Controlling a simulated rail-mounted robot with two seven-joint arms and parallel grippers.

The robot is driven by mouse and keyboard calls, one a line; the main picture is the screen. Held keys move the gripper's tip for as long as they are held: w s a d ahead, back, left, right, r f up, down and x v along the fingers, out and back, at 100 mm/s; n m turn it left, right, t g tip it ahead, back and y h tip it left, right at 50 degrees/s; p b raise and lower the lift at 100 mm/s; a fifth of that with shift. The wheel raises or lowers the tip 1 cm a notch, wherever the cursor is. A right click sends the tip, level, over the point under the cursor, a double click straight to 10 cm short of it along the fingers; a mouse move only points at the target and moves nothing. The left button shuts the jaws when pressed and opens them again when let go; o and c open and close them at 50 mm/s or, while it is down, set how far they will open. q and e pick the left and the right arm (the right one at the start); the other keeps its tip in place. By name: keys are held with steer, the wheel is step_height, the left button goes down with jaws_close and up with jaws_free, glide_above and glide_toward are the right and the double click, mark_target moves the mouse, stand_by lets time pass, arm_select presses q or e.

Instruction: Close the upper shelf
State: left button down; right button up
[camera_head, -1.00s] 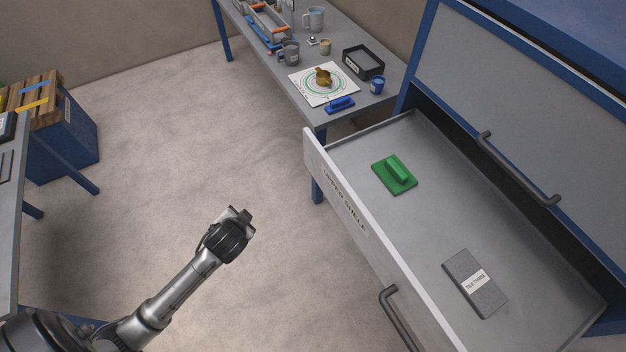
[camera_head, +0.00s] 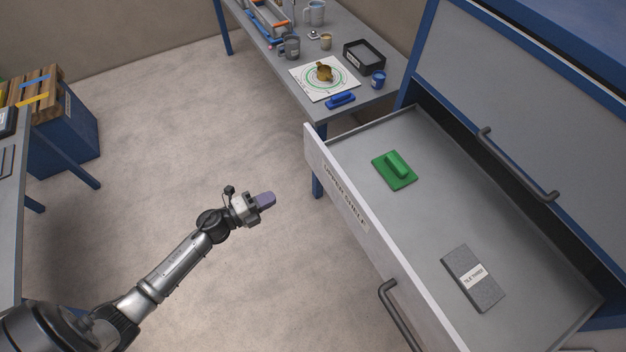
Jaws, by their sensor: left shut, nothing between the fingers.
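The upper shelf (camera_head: 337,186) is a grey drawer with a white, labelled front, pulled far out of the blue and grey cabinet (camera_head: 520,90). Its dark handle (camera_head: 397,315) is on the front, low in the picture. Inside lie a green block with a grip (camera_head: 394,170) and a dark grey box with a white label (camera_head: 472,278). My left gripper (camera_head: 266,200) is shut and empty, over the floor to the left of the drawer front, apart from it. My right gripper is not in view.
A grey table (camera_head: 305,105) behind the drawer holds mugs, a black tray (camera_head: 364,57) and a blue-handled tool (camera_head: 340,101). A second handle (camera_head: 515,170) is on the cabinet's upper panel. The floor between my left arm and the drawer is clear.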

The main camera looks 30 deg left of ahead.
arm_select(q)
steer(key=m+p, duration=0.1)
steer(key=p, duration=0.2)
glide_toward(321, 178)
steer(key=shift+h, duration=0.4)
steer(key=x, duration=0.6)
steer(key=shift+w+a+f, duration=0.1)
steer(key=shift+a+f, duration=0.05)
steer(key=shift+a, duration=0.15)
steer(key=shift+x, duration=0.85)
steer(key=shift+f, duration=0.15)
